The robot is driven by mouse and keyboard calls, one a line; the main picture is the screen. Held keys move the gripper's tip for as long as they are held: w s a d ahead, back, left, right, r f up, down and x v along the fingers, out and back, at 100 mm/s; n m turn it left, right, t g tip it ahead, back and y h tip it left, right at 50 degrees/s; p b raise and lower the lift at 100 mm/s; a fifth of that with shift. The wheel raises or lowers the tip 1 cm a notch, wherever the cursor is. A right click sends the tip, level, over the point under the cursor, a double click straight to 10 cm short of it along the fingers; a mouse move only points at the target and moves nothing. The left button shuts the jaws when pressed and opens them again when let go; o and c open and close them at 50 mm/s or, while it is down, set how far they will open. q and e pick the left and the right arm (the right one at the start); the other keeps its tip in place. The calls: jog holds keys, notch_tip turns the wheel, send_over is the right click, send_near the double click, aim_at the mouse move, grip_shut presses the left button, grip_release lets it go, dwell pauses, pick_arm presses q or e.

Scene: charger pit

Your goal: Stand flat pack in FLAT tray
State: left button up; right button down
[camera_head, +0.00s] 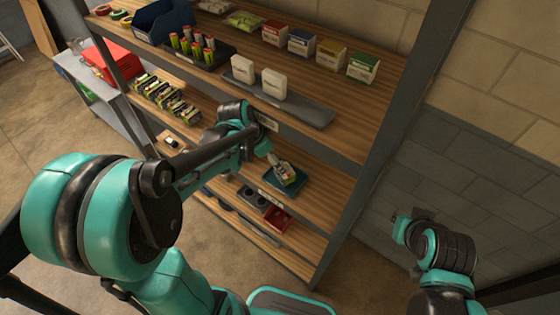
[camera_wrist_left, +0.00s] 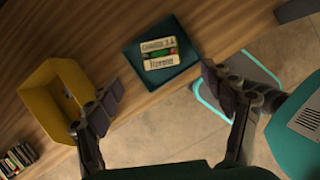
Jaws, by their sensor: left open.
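A small pale battery pack (camera_head: 283,167) with green and red parts is in a dark teal tray (camera_head: 293,186) on the lower wooden shelf. In the left wrist view the pack (camera_wrist_left: 160,51) shows printed labels and sits within the rim of the tray (camera_wrist_left: 186,72). I cannot tell for sure whether it stands or lies. My left gripper (camera_wrist_left: 162,86) is open and empty, its fingers apart, with the tray beyond them.
A yellow bin (camera_wrist_left: 50,82) is beside the tray, near the left finger in the wrist view. A red bin (camera_head: 277,217) is on the shelf below. A grey upright (camera_head: 362,215) bounds the rack.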

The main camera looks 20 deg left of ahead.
pick_arm(q)
jog(key=s+r+m+t+y, duration=0.1)
jog(key=s+r+m, duration=0.3)
jog(key=m, duration=0.9)
jog(key=s+r+m+t+y, duration=0.2)
jog(key=s+m, duration=0.7)
jog(key=m, duration=0.5)
notch_tip(320, 180, up, 2)
jog(key=shift+s+m+t, duration=0.3)
jog(key=shift+s+t, duration=0.1)
jog(key=shift+t, duration=0.1)
jog(key=shift+f, duration=0.1)
